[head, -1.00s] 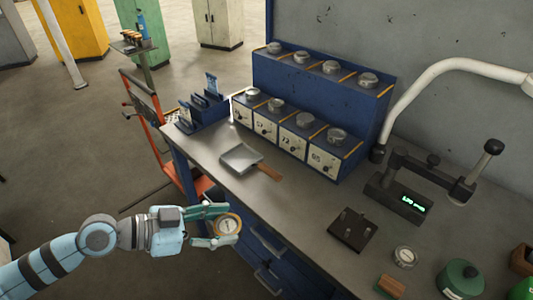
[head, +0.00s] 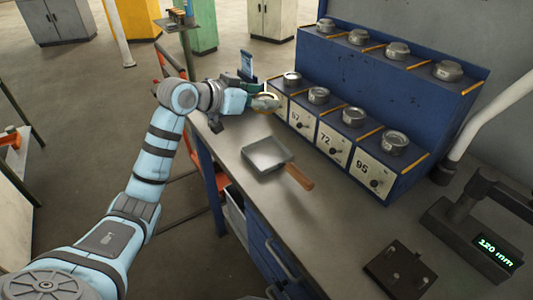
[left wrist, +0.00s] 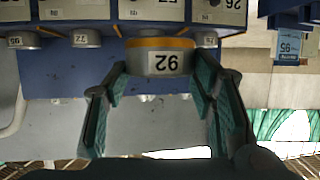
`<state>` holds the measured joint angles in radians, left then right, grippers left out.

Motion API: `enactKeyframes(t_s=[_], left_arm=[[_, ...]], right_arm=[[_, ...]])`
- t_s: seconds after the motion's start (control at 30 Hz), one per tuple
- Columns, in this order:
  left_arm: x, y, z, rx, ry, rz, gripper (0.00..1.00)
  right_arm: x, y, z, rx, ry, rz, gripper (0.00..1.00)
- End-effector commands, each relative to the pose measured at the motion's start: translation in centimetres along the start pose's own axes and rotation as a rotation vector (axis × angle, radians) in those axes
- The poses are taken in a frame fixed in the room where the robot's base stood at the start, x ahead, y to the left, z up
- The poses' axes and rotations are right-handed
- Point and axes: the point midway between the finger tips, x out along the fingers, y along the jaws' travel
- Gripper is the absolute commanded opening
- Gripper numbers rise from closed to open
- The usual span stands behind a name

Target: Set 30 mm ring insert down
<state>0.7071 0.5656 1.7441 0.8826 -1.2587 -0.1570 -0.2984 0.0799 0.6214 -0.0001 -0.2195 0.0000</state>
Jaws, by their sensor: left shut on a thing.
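The ring insert (head: 266,101) is a metal ring with a tan-orange top band. My left gripper (head: 262,103) is shut on it, at the left end of the blue stepped rack (head: 345,60). In the left wrist view the ring (left wrist: 160,60) sits between the teal fingers of my left gripper (left wrist: 158,72), with a dark number on its side, and the rack is behind it. I cannot tell whether the ring touches the rack or bench. My right gripper is not in view.
More rings stand on both rack steps, such as one on the lower step (head: 354,117). A metal scoop (head: 263,155) with a wooden handle lies on the grey bench (head: 320,225). A dark pinned block (head: 400,272) and a gauge with a lit display (head: 495,250) stand at front right.

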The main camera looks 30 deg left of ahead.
Motion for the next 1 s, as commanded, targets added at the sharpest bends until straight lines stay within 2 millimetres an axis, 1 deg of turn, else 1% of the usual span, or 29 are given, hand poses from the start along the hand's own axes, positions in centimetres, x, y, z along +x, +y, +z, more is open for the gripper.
enactKeyframes(t_s=[0.03,0.1,0.2,0.3,0.47,0.6,0.67,0.7,0.97,1.0], left_arm=[[1.0,0.3,2.0,-0.002,-0.003,0.006,0.0],[2.2,0.5,4.4,0.0,-0.002,0.01,0.0],[3.6,0.5,7.6,0.001,0.0,0.011,0.0],[4.5,0.5,9.8,0.003,0.002,0.011,0.0],[5.1,0.4,11.4,0.004,0.004,0.009,0.0],[6.0,0.4,13.9,0.002,0.002,0.008,0.0],[6.4,0.4,14.7,0.003,0.004,0.008,0.0],[6.5,0.3,14.9,0.003,0.004,0.007,0.0],[6.5,0.3,14.9,0.004,0.005,0.006,0.0],[6.5,0.3,15.0,0.003,0.001,0.006,0.57]], right_arm=[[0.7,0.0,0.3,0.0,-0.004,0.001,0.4],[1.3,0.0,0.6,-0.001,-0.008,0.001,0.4],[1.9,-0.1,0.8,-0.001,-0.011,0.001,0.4],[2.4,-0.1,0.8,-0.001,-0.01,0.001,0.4],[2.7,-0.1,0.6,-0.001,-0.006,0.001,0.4],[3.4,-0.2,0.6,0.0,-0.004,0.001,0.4],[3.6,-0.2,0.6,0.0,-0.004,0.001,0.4],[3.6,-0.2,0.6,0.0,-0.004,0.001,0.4],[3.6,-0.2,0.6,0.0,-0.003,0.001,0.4],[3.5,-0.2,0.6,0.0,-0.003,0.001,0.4]])
